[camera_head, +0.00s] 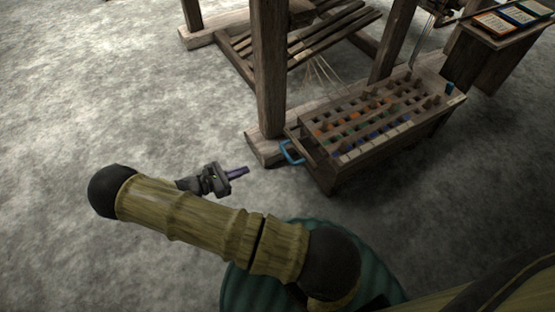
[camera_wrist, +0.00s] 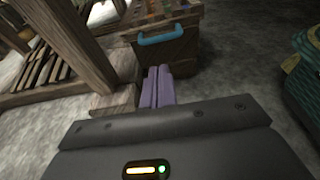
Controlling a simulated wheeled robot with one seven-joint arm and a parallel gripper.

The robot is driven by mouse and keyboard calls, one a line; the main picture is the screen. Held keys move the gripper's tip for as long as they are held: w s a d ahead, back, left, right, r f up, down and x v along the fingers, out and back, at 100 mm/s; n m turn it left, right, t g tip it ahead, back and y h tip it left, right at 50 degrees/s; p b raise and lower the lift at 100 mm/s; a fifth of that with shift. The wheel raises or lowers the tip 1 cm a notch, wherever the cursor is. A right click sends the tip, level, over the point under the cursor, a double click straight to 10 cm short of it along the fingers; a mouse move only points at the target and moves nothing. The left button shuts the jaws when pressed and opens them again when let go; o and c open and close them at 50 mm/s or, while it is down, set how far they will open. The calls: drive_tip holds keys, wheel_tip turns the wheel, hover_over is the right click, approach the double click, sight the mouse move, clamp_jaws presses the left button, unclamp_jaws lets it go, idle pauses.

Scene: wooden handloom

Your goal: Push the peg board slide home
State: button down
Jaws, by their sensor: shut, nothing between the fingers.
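The peg board (camera_head: 375,115) is a wooden box with a grid of holes and several pegs on top, at the right of the loom post in the head view. A blue handle (camera_head: 291,152) is on its near left end, on a wooden slide end (camera_head: 313,150) that seems to stick out a little from the box. The handle also shows in the wrist view (camera_wrist: 162,37), ahead of my fingers. My gripper (camera_head: 243,171) has purple fingers, shut and empty, left of the handle and apart from it. The fingertips show in the wrist view (camera_wrist: 158,72), below the handle.
The loom's thick post (camera_head: 268,70) and its foot (camera_head: 264,148) stand close beside the handle. A slatted wooden part (camera_head: 310,40) lies behind. A side table (camera_head: 500,40) with coloured cards is at the upper right. The grey floor at left is clear.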

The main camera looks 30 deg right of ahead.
drive_tip(key=d+f+b, duration=0.2)
drive_tip(key=d+b, duration=0.5)
drive_tip(key=d, duration=0.6)
drive_tip(key=shift+w+d+f, duration=0.25)
drive_tip(key=shift+d+f, duration=0.05)
drive_tip(key=shift+f, duration=0.05)
